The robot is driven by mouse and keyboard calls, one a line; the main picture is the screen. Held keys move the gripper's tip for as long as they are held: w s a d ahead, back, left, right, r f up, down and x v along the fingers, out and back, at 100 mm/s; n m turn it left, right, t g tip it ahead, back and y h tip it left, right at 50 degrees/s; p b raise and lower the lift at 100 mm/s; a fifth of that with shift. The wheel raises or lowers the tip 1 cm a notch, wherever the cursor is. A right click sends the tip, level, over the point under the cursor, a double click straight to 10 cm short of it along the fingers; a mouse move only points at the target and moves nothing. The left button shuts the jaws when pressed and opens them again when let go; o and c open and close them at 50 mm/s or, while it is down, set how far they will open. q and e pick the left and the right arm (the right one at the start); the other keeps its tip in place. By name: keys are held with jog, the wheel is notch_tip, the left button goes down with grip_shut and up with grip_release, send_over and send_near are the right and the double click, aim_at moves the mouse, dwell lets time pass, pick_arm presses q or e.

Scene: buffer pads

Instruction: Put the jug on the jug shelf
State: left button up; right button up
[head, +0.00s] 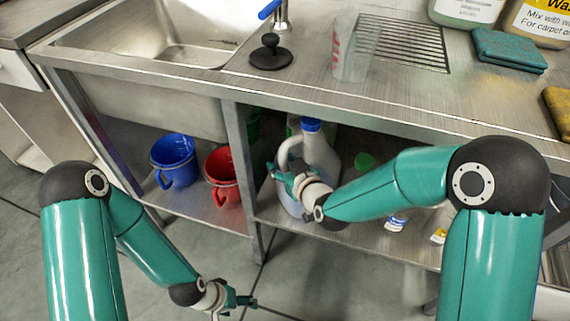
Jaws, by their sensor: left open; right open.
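A white jug (328,158) with a blue cap and a looped handle stands upright on the lower shelf (280,214) under the counter. My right gripper (276,171) is at the left side of this jug, close to its handle, and is open; whether it touches the jug I cannot tell. My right wrist and forearm hide much of the jug's lower body. A clear measuring jug (350,52) with red markings stands on the counter above. My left gripper (243,301) is open and empty, low over the floor at the bottom of the picture.
A blue bucket (174,162) and a red bucket (222,172) stand on the lower shelf, left of a table leg (240,150). The counter's front edge (330,112) overhangs the shelf. Small bottles (395,224) lie or stand right of the jug.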

jog(key=p+v, duration=0.1)
jog(key=v, duration=1.1)
jog(key=shift+p, duration=0.3)
jog(key=shift+d, duration=0.1)
